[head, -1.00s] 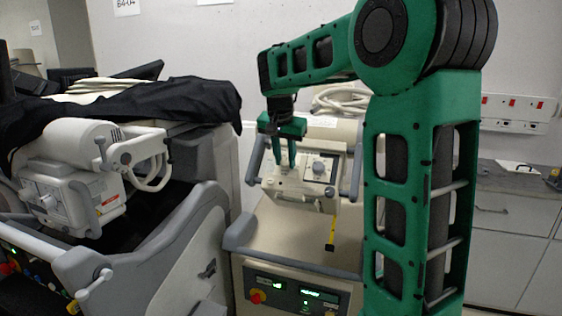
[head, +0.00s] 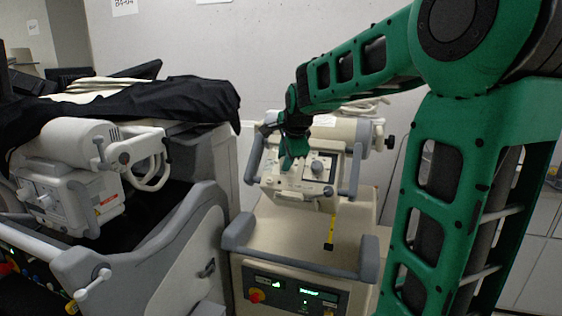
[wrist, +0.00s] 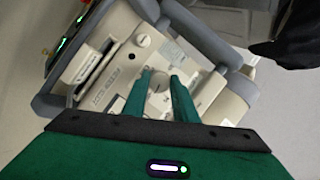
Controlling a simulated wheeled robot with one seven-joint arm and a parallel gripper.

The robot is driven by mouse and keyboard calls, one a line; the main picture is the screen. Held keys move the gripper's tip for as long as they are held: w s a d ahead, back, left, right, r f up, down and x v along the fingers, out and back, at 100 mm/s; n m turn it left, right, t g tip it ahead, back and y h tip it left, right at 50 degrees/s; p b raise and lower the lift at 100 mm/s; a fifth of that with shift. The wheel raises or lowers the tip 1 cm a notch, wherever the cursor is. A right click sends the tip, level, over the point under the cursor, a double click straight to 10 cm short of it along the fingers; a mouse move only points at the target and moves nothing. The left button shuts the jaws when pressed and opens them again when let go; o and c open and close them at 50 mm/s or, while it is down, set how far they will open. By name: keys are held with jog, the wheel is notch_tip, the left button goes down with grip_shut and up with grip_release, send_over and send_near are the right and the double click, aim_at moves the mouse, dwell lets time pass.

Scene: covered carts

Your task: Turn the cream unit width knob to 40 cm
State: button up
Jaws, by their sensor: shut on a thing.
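The cream unit (head: 322,198) stands in the middle of the head view, its front panel tilted upward with grey handles at its sides. My gripper (head: 287,163) is at the left part of this panel, its green fingers pointing down. In the wrist view my gripper (wrist: 160,78) has its two fingers either side of a small knob (wrist: 159,84) and is shut on it. The fingers partly hide this knob, and its scale and pointer are too small to read. Another round knob (head: 318,167) is to the right on the panel.
A white unit (head: 75,200) on a grey cart, partly under a black cover (head: 150,100), stands at the left. The cream cart's lower console (head: 295,290) has lit green displays and a red knob. A wall is behind.

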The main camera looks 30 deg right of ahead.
jog(key=shift+s+f+m+t, duration=0.1)
jog(key=shift+m+t, duration=0.3)
jog(key=shift+m, duration=0.8)
jog(key=shift+m+h, duration=0.3)
jog(key=o, duration=1)
jog(key=shift+o, duration=0.2)
jog(key=shift+s+a+r, duration=0.1)
jog(key=shift+s+r, duration=0.2)
jog(key=shift+r, duration=0.1)
jog(key=v, duration=0.9)
jog(key=shift+s, duration=0.35)
jog(key=shift+r, duration=0.1)
